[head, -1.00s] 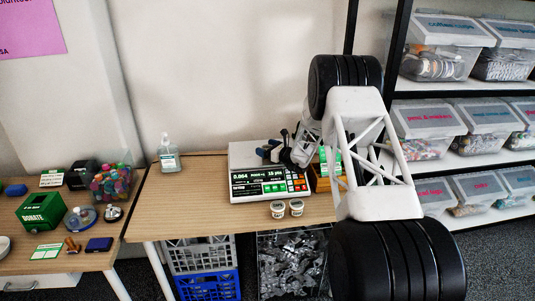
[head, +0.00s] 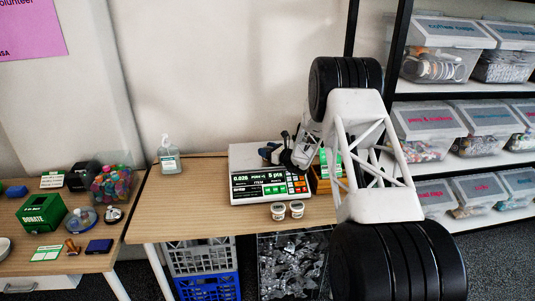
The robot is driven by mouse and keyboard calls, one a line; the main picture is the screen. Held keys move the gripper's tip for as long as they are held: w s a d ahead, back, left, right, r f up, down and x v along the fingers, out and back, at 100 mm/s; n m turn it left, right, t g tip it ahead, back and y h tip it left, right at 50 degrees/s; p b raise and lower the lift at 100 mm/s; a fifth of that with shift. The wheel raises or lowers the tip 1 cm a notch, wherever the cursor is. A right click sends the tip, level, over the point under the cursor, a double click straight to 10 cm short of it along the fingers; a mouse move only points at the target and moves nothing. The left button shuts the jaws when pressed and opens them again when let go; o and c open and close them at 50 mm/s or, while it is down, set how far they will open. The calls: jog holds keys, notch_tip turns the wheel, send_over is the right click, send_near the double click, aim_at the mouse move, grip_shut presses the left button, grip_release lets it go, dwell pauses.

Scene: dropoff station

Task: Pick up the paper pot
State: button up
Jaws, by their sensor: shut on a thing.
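My gripper (head: 280,152) is over the scale's pan, with its dark fingers pointing left. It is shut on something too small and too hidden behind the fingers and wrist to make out. I cannot tell whether it is the paper pot. The white scale (head: 240,160) stands on the wooden table, and its display (head: 262,183) reads about 0.026 and 5 pts. Two small pale round pots, a left pot (head: 278,211) and a right pot (head: 297,209), stand side by side in front of the scale, apart from my gripper.
A sanitizer bottle (head: 168,154) stands left of the scale. A wooden box (head: 319,184) with a green card is close on its right, partly behind my arm. Shelves of clear bins (head: 430,118) are at the right. Table between bottle and scale is clear.

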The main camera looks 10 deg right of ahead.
jog(key=shift+r, duration=0.15)
jog(key=shift+r, duration=1.45)
jog(key=shift+s+r, duration=0.25)
jog(key=s, duration=0.5)
jog(key=s+r, duration=0.1)
jog(key=s, duration=0.9)
jog(key=shift+s+d+r, duration=0.15)
jog(key=shift+s+r, duration=0.05)
jog(key=shift+s, duration=0.05)
